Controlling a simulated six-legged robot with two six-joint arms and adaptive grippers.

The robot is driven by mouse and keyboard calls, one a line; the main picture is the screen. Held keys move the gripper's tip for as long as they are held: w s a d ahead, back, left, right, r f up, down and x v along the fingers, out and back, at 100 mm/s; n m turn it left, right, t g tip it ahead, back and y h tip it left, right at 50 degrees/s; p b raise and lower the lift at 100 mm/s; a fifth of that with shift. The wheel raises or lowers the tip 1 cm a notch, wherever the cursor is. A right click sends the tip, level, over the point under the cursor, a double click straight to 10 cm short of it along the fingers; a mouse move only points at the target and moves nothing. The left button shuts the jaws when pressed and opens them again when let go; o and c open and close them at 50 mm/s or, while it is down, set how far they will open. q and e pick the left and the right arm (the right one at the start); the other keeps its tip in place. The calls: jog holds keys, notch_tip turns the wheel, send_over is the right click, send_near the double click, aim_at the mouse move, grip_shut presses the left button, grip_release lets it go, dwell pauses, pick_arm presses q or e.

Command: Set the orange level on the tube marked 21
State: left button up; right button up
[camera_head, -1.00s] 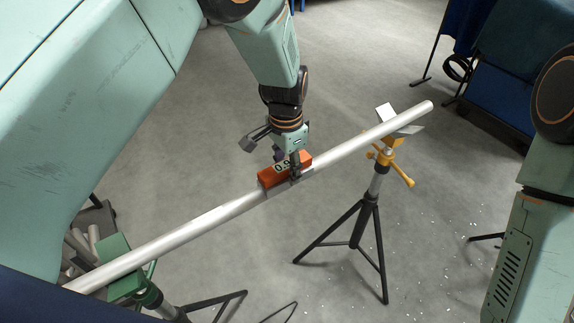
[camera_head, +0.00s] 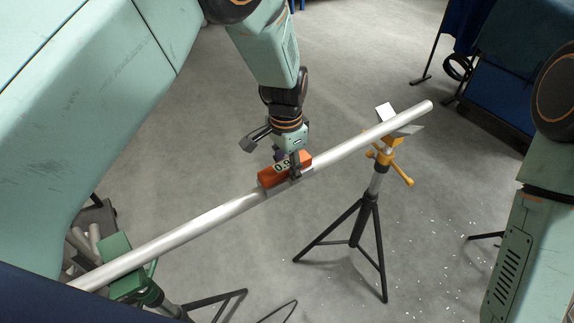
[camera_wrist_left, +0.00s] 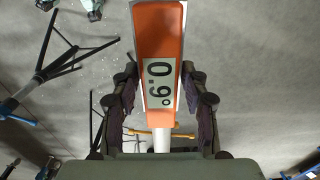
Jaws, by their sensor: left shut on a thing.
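The orange level (camera_head: 274,180) lies lengthwise along the long pale tube (camera_head: 200,224), near its middle. In the left wrist view the level (camera_wrist_left: 160,38) has a display reading 0.9°, and part of the tube (camera_wrist_left: 162,140) shows below it. My left gripper (camera_head: 290,166) is at the level from above, shut on it; in the left wrist view its fingers (camera_wrist_left: 160,98) are on both sides of it. Any gap between level and tube is too small to tell. No mark 21 is legible on the tube. My right gripper is not in view.
The tube rests on a yellow-headed tripod stand (camera_head: 383,158) at the right and a green-headed stand (camera_head: 124,282) at the lower left. Several short tubes (camera_head: 82,240) lie in a dark holder at the left. Open grey floor surrounds the stands.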

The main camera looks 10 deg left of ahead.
aim_at(287, 163)
pick_arm(q)
jog(key=o, duration=1.3)
jog(key=shift+o, duration=0.2)
jog(key=shift+r, duration=0.1)
jog(key=shift+r+p, duration=2.9)
jog(key=shift+r, duration=0.1)
jog(key=shift+f, duration=0.1)
